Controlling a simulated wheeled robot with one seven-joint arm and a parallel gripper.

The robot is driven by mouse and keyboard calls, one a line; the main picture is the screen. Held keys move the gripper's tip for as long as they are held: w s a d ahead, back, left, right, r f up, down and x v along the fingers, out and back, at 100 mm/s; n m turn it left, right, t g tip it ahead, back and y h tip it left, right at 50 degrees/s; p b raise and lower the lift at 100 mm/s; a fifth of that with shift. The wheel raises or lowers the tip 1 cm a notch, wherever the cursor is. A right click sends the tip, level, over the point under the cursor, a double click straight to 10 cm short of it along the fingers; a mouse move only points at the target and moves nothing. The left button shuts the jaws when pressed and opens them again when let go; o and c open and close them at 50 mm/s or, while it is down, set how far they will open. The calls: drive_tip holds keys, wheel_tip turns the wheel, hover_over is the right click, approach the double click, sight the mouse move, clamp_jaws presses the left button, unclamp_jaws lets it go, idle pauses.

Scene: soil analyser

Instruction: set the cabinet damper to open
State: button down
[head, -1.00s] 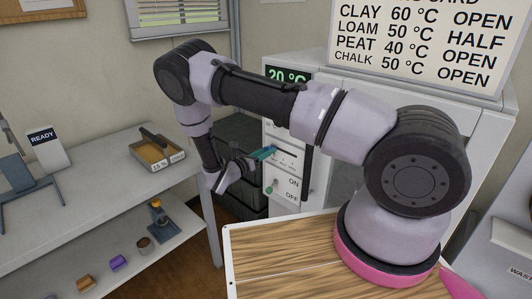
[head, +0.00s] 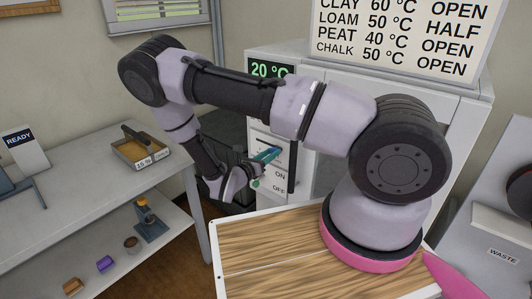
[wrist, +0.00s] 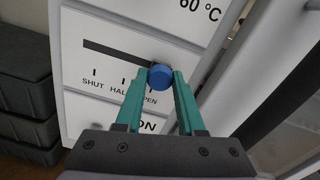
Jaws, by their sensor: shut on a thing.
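The cabinet (head: 262,95) has a front panel with a damper slot, seen close in the wrist view (wrist: 105,50). The scale under the slot reads SHUT, HALF and OPEN, the last word partly hidden by a finger. The blue damper knob (wrist: 161,76) is at the right end of the slot, by the OPEN mark. My gripper (wrist: 161,80) has its green fingers shut on the knob, one on each side. In the head view my gripper (head: 268,155) is against the panel and hides the knob and part of the scale.
The display (head: 270,69) reads 20 °C. A card (head: 400,35) of soil settings stands on top. A bench (head: 80,180) with a tray (head: 140,152) is at left.

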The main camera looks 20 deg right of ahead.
drive_tip(key=shift+s+d, duration=0.1)
drive_tip(key=shift+s, duration=0.1)
drive_tip(key=c, duration=0.5)
unclamp_jaws()
drive_tip(key=v, duration=1)
drive_tip(key=shift+s+a, duration=0.2)
drive_tip(key=shift+a, duration=0.1)
